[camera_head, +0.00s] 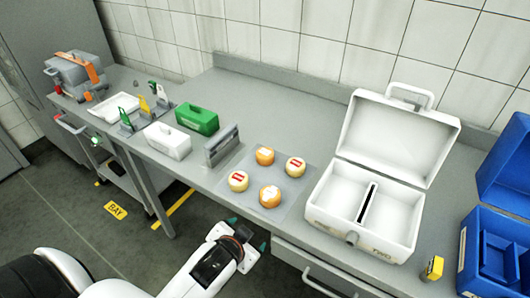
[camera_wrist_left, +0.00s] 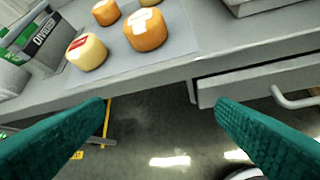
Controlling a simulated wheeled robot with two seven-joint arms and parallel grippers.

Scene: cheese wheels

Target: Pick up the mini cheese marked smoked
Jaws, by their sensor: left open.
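Several mini cheeses sit on a pale mat (camera_head: 252,211) on the counter. Two are pale yellow with red-and-white labels, one at front left (camera_head: 238,184) and one at right (camera_head: 295,170). Two are orange with whitish labels, one at the back (camera_head: 265,158) and one at the front (camera_head: 270,200). The label words are too small to read, so I cannot tell which is marked smoked. My left gripper (camera_head: 247,234) is open and empty in front of the counter edge. In the left wrist view, the front orange cheese (camera_wrist_left: 146,33) and a pale one (camera_wrist_left: 86,55) lie beyond the fingers.
A white open case (camera_head: 325,207) with a divider stands right of the mat, and a blue case (camera_head: 493,250) farther right. A grey upright divider (camera_head: 222,146) stands left. A green box (camera_head: 197,119) and white box (camera_head: 167,141) are beyond it. A drawer (camera_head: 310,272) is below the counter.

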